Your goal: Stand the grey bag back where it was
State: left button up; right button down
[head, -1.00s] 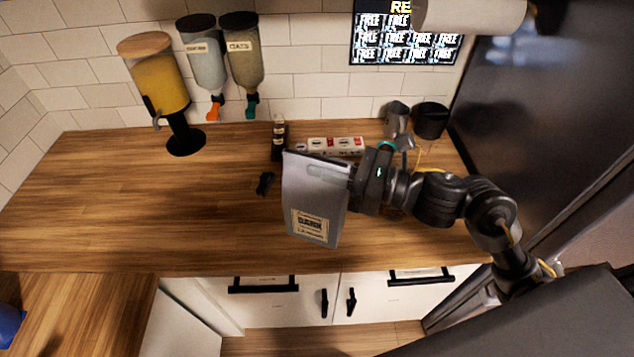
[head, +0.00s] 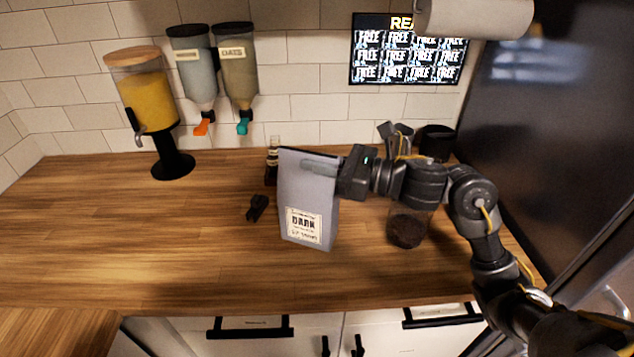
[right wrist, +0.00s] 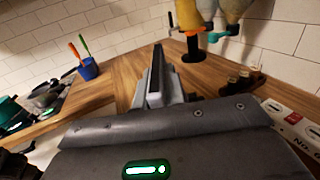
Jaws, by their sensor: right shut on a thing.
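The grey bag (head: 297,185) has a pale label reading "DARK" and is close to upright over the wooden counter (head: 130,230). My right gripper (head: 320,168) is shut on the bag's upper part, coming in from the right. I cannot tell whether the bag's base touches the counter. In the right wrist view, my gripper's dark finger (right wrist: 156,80) points away from the camera with light grey beside it; the bag's label and base are not visible there. My left gripper is not in view.
A black clip (head: 257,207) lies left of the bag, and a small dark bottle (head: 271,160) stands behind it. A clear jar with dark contents (head: 407,230) stands to the right under my arm. Dispensers (head: 150,100) are at the back left. The left counter is clear.

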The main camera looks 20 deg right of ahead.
aim_at(317, 178)
jog(key=shift+w+f, duration=0.2)
jog(key=f, duration=0.1)
jog(key=f+b, duration=0.1)
jog(key=f, duration=0.1)
jog(key=shift+w+f, duration=0.25)
jog(key=shift+f, duration=0.05)
jog(key=shift+f+b, duration=0.2)
jog(key=shift+b, duration=0.35)
jog(key=c, duration=1.5)
grip_release()
jog(key=shift+r, duration=0.1)
jog(key=shift+o, duration=0.2)
